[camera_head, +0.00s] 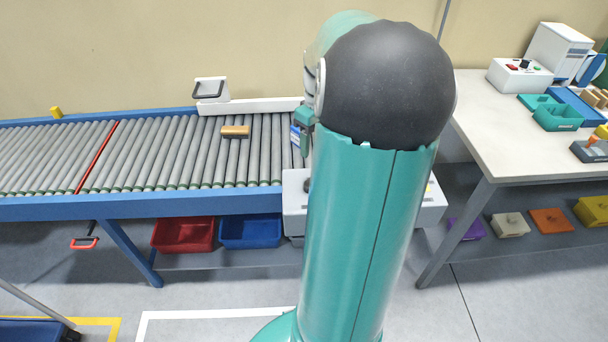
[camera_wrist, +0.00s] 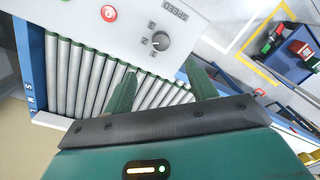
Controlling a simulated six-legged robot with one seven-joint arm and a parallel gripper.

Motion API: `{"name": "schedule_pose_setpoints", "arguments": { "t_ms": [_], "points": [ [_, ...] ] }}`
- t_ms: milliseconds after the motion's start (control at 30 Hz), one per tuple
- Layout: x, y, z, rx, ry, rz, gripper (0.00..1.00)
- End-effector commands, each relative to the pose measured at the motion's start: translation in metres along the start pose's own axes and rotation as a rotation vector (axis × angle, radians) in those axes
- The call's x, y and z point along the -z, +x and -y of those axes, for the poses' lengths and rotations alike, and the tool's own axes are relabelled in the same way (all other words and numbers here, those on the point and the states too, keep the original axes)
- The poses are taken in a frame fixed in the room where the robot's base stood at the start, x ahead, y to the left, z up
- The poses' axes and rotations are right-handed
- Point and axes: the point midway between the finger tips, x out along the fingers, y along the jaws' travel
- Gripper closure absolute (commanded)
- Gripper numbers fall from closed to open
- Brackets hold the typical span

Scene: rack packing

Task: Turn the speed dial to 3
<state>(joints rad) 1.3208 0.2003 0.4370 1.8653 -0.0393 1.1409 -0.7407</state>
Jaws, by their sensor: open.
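The speed dial (camera_wrist: 161,41) is a round grey knob on a white control panel (camera_wrist: 60,17) in the wrist view. The word SPEED and small numerals are printed beside it, seen tilted. Which numeral its pointer faces is too small to tell. My gripper (camera_wrist: 162,84) is open and empty, with its two dark green fingers spread apart. In the picture the dial lies just beyond the gap between the fingertips, and no finger touches it. In the head view my arm hides the dial, and the white control box (camera_head: 294,198) shows only in part.
A red button (camera_wrist: 108,13) is on the same panel. Red (camera_head: 183,236) and blue (camera_head: 250,232) bins sit below. A white workbench (camera_head: 490,120) with equipment stands right.

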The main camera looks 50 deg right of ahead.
Motion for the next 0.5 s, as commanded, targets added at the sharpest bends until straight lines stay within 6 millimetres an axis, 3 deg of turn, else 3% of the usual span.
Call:
{"name": "schedule_pose_setpoints", "arguments": {
  "t_ms": [167,500],
  "points": [
    [0.001,0.02,0.001,0.003,-0.001,0.002,0.43],
    [0.004,0.087,0.002,0.005,-0.003,0.003,0.43]
  ]
}}
